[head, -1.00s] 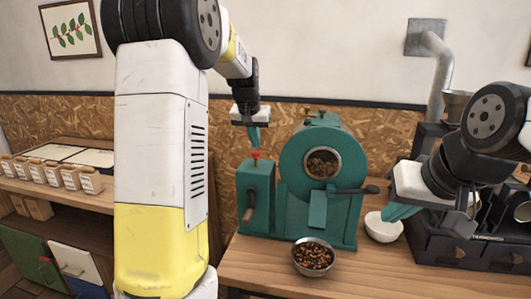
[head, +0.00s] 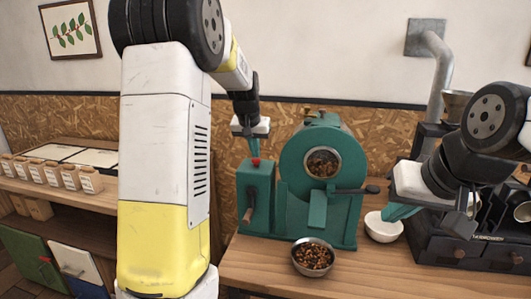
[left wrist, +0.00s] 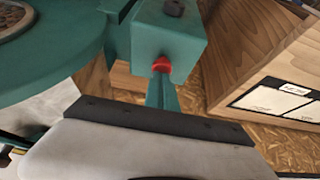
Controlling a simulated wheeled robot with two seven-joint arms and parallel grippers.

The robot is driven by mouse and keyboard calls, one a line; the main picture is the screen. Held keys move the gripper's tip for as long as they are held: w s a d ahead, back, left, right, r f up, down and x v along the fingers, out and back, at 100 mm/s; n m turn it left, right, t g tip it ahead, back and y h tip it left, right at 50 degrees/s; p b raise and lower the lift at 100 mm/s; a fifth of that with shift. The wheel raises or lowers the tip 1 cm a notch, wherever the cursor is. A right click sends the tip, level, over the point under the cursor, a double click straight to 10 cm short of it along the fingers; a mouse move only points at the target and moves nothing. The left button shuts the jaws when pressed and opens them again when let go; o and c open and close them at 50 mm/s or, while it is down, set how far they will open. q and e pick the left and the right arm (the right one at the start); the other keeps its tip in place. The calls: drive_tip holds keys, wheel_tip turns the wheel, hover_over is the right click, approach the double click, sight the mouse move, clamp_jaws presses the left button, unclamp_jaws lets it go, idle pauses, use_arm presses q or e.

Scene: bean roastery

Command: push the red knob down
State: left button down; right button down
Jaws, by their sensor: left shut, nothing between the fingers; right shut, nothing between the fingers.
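The red knob (head: 256,162) sits on top of the green box (head: 257,195) at the left of the green roaster. It also shows in the left wrist view (left wrist: 162,64), right at my fingertips. My left gripper (head: 255,155) is shut and empty, pointing down with its fingertips at the knob's top; they look to be touching it. In the left wrist view its green fingers (left wrist: 161,76) partly cover the knob. My right gripper (head: 392,218) is shut and empty, beside the white bowl at the right.
The green roaster (head: 318,215) stands right of the box, with a dark-tipped handle (head: 371,190). A metal bowl of beans (head: 313,258) stands in front, and a white bowl (head: 383,228) to the right. Dark equipment (head: 470,252) fills the right side. A shelf with jars (head: 60,175) is at the left.

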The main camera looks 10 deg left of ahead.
use_arm(q)
wheel_tip(320, 180, up, 8)
idle(0.7)
drive_tip(key=shift+s, duration=0.1)
